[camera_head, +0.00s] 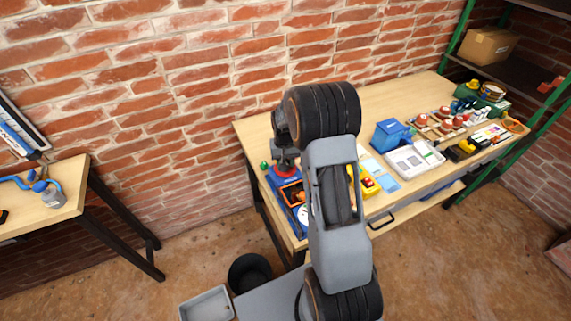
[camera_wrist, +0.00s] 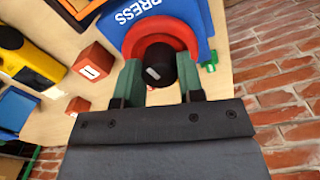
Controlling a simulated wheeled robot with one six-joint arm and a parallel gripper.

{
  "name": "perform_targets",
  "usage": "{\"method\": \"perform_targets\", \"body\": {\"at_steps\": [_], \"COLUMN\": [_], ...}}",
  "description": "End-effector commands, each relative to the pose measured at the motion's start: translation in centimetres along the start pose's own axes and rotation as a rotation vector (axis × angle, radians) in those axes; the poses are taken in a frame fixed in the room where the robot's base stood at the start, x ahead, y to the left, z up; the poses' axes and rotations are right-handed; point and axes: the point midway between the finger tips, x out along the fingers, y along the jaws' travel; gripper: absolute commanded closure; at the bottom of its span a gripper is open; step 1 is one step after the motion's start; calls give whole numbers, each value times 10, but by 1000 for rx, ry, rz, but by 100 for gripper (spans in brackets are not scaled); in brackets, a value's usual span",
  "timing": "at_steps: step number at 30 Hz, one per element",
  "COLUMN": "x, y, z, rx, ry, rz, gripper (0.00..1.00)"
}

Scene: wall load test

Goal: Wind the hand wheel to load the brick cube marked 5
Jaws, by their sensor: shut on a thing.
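The blue press (camera_wrist: 190,12), lettered PRESS, stands on the wooden bench, and its red hand wheel (camera_wrist: 135,38) shows as a ring in the wrist view. My gripper (camera_wrist: 159,76) is shut on a black round knob (camera_wrist: 158,58) within the red ring. In the head view the red wheel (camera_head: 284,172) and blue press (camera_head: 274,181) are partly hidden under my arm. A red brick cube (camera_wrist: 93,62) with a white mark lies left of the wheel; I cannot read its number. A smaller reddish block (camera_wrist: 77,105) lies nearby, with no mark readable.
A yellow and black device (camera_wrist: 22,52) lies at the left in the wrist view. The bench (camera_head: 390,98) holds a blue box (camera_head: 391,135), a white tray (camera_head: 414,159) and several small items to the right. A brick wall (camera_head: 190,80) rises close behind.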

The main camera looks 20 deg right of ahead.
Motion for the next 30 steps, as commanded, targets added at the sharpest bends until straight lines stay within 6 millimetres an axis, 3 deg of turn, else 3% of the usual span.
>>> {"method": "perform_targets", "body": {"at_steps": [15, 30], "x": [0, -1], "y": [0, 0], "z": [-1, -1], "rx": [298, 348], "ry": [-3, -4], "rz": [0, -1], "gripper": [88, 88]}}
